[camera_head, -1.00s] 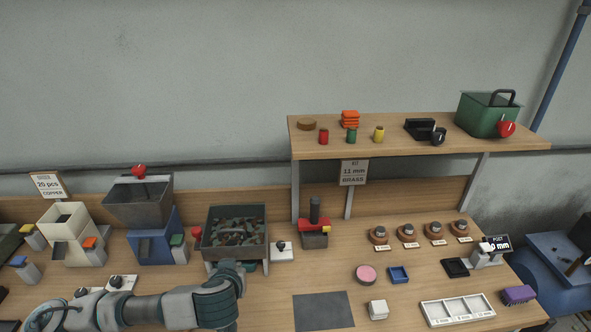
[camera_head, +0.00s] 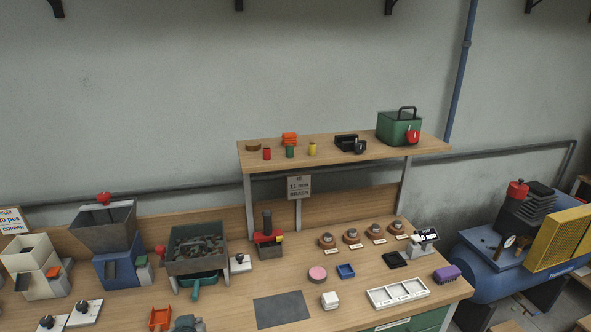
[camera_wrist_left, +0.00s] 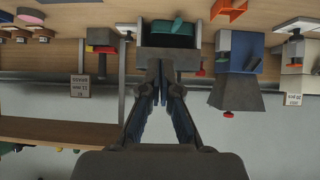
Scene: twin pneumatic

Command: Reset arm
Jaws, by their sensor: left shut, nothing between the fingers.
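My left gripper (camera_wrist_left: 163,82) shows in the wrist view with its dark fingers together and nothing between them. That view is upside down, and the fingers point toward the grey bin (camera_wrist_left: 165,57) and the green scoop-like tray (camera_wrist_left: 172,28) at the bench. In the head view only a small grey piece of my left arm shows at the bottom edge, below the grey bin of dark pieces (camera_head: 197,263) and the green tray (camera_head: 196,284). My right gripper is not in view.
A raised shelf (camera_head: 340,149) stands behind. A blue compressor (camera_head: 500,262) is at right.

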